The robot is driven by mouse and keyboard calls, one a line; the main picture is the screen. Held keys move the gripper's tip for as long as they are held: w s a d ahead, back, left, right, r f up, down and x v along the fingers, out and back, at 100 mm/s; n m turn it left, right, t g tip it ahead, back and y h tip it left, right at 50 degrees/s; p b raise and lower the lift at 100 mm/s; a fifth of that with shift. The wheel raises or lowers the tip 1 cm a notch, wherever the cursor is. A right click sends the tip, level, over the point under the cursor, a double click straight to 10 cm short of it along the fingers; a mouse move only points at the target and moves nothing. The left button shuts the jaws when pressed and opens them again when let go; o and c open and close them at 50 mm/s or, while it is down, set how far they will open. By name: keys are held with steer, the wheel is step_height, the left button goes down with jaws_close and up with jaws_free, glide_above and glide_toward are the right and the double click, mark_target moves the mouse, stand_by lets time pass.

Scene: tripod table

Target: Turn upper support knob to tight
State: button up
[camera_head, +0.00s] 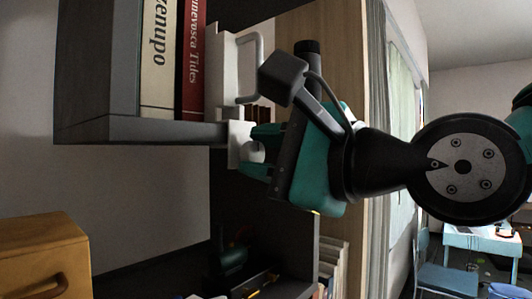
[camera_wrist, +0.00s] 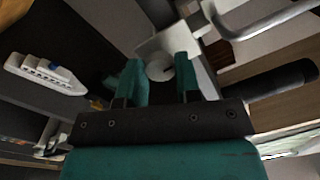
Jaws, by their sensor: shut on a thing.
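The upper support knob (camera_head: 254,151) is a small pale round knob on a white bracket (camera_head: 234,148) at the end of a dark shelf board. The knob also shows in the wrist view (camera_wrist: 160,67), as a pale disc with a small dark mark. My gripper (camera_head: 258,152) has teal fingers, one on each side of the knob, and is shut on it. In the wrist view the fingertips (camera_wrist: 159,72) flank the disc. Parts of the knob's sides are hidden behind the fingers. I cannot tell how far the knob is turned.
Books (camera_head: 160,60) stand against the dark shelf (camera_head: 140,131) near the bracket. A pale bent handle (camera_head: 259,68) is close to my wrist. A white ship-like model (camera_wrist: 46,74) lies left in the wrist view. An orange wooden box (camera_head: 42,258) is at lower left.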

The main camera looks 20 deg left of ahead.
steer(key=shift+m, duration=0.5)
steer(key=o, duration=0.9)
